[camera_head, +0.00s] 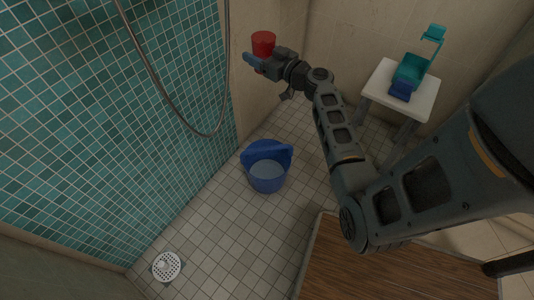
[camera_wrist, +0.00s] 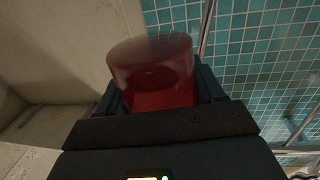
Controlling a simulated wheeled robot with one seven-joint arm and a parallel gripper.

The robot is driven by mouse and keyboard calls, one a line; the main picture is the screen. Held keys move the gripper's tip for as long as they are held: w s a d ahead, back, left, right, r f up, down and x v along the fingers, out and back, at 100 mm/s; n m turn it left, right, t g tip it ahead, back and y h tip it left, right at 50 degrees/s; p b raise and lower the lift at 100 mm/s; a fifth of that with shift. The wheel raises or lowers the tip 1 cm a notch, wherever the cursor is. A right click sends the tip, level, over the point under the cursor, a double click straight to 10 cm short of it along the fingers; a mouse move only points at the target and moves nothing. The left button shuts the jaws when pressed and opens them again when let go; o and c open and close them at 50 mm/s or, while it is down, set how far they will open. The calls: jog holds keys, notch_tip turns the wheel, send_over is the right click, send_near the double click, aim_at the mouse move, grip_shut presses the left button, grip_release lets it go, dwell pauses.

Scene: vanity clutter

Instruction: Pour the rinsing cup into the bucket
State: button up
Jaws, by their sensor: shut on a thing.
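The red rinsing cup (camera_head: 263,44) is held in my gripper (camera_head: 256,63), high up near the corner of the walls. In the wrist view the cup (camera_wrist: 155,72) is reddish and see-through, and sits between the dark fingers of my gripper (camera_wrist: 160,95). My gripper is shut on it. The cup looks about upright in the head view; what is inside it I cannot tell. The blue bucket (camera_head: 267,175) stands on the tiled floor, well below the cup and nearer the camera. It appears to hold some pale liquid.
A white stool (camera_head: 420,92) with a teal and blue object (camera_head: 408,76) stands at right. A shower hose (camera_head: 165,88) hangs along the teal tiled wall at left. A floor drain (camera_head: 167,266) lies at lower left. A wooden mat (camera_head: 390,270) covers the front. Floor around the bucket is clear.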

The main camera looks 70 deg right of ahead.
jog(key=s+a+f+b, duration=0.1)
jog(key=a+f+b, duration=0.3)
jog(key=f, duration=1.1)
jog(key=s+a+f+m+h+b, duration=0.1)
jog(key=a+f+b, duration=0.3)
jog(key=f+b, duration=0.6)
jog(key=s+a+f+g+h+b, duration=0.1)
jog(key=a+f+b, duration=0.3)
jog(key=f, duration=1.6)
jog(key=shift+s+a+f+b, duration=0.15)
jog(key=shift+s+b, duration=0.1)
jog(key=shift+b, duration=1.75)
